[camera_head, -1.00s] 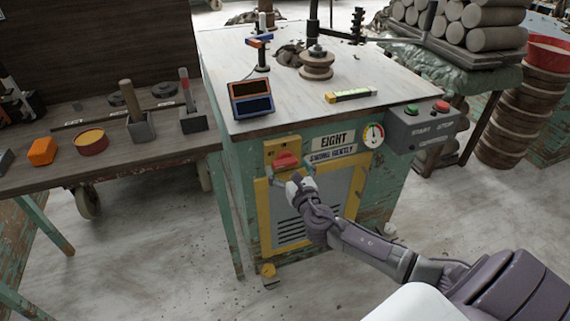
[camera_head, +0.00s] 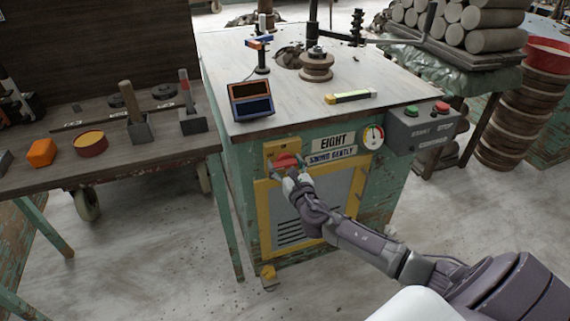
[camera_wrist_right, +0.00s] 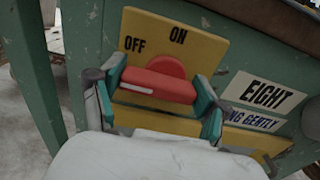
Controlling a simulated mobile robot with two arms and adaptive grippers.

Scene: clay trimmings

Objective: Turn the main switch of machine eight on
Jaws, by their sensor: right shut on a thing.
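The main switch is a red rotary handle (camera_head: 287,161) on a yellow plate (camera_head: 272,148) at the upper left of the front of machine eight (camera_head: 235,165). In the right wrist view the handle (camera_wrist_right: 160,85) lies nearly level. Its white mark is at its left end, on the OFF side; ON is printed above the handle. My right gripper (camera_head: 290,171) is shut on the handle, one teal-padded finger at each end, as the right wrist view (camera_wrist_right: 158,100) also shows. My left gripper is not in view.
A grey box (camera_head: 424,127) with green and red buttons juts from the machine's right side. An "EIGHT" label (camera_head: 334,142) and a gauge (camera_head: 373,136) sit right of the switch. A dark wooden bench (camera_head: 180,150) stands close on the left.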

